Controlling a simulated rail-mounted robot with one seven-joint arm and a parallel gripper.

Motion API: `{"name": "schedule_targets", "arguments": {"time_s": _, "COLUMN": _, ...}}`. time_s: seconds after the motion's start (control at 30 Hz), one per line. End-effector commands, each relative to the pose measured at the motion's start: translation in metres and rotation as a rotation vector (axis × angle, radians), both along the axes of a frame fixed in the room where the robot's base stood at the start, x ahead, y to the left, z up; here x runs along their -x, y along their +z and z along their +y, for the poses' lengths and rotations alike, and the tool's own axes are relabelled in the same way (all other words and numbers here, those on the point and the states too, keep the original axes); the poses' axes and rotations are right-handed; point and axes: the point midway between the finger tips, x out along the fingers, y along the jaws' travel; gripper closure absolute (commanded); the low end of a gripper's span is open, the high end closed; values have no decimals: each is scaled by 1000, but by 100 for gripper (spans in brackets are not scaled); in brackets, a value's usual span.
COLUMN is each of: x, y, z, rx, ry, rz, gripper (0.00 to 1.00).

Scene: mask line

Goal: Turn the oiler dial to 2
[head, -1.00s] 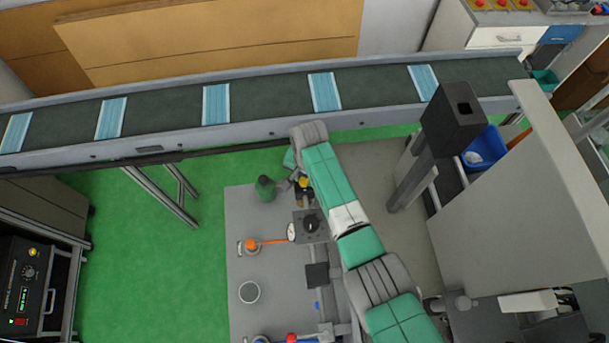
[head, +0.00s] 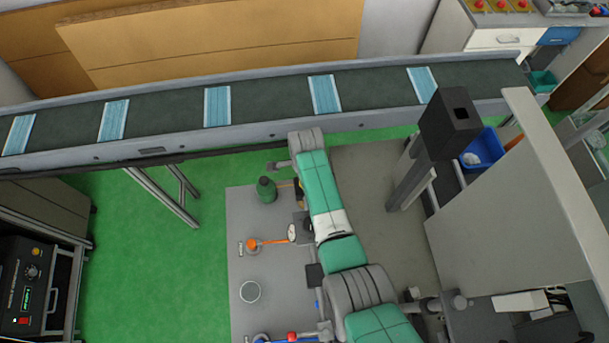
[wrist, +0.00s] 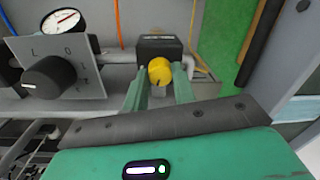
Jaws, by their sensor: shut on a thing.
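In the wrist view a round yellow dial (wrist: 160,71) sits on a black block (wrist: 158,47). My gripper (wrist: 160,86) is shut on this yellow dial, with one green finger on each side. I cannot read any numbers or a pointer on it, so its setting cannot be told. A larger black knob (wrist: 48,77) on a grey plate with letter-like marks stands to the left, apart from the fingers. In the head view my arm covers the yellow dial and my fingers.
A white gauge (wrist: 62,22) stands behind the black knob. A conveyor (head: 160,118) carrying blue masks (head: 217,106) runs along the back.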

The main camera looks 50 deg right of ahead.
Motion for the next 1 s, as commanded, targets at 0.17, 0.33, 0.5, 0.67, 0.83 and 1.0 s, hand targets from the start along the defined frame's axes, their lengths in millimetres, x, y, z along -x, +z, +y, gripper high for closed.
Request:
{"name": "schedule_targets", "arguments": {"time_s": 0.17, "x": 0, "y": 0, "z": 0, "rx": -1, "ry": -89, "rz": 0, "gripper": 97}}
{"name": "schedule_targets", "arguments": {"time_s": 0.33, "x": 0, "y": 0, "z": 0, "rx": 0, "ry": -144, "rz": 0, "gripper": 97}}
{"name": "schedule_targets", "arguments": {"time_s": 0.5, "x": 0, "y": 1, "z": 0, "rx": 0, "ry": -171, "rz": 0, "gripper": 97}}
{"name": "schedule_targets", "arguments": {"time_s": 0.67, "x": 0, "y": 1, "z": 0, "rx": 0, "ry": -178, "rz": 0, "gripper": 97}}
{"name": "schedule_targets", "arguments": {"time_s": 0.83, "x": 0, "y": 1, "z": 0, "rx": 1, "ry": -178, "rz": -1, "gripper": 97}}
{"name": "schedule_targets", "arguments": {"time_s": 1.0, "x": 0, "y": 1, "z": 0, "rx": 1, "ry": -178, "rz": -1, "gripper": 64}}
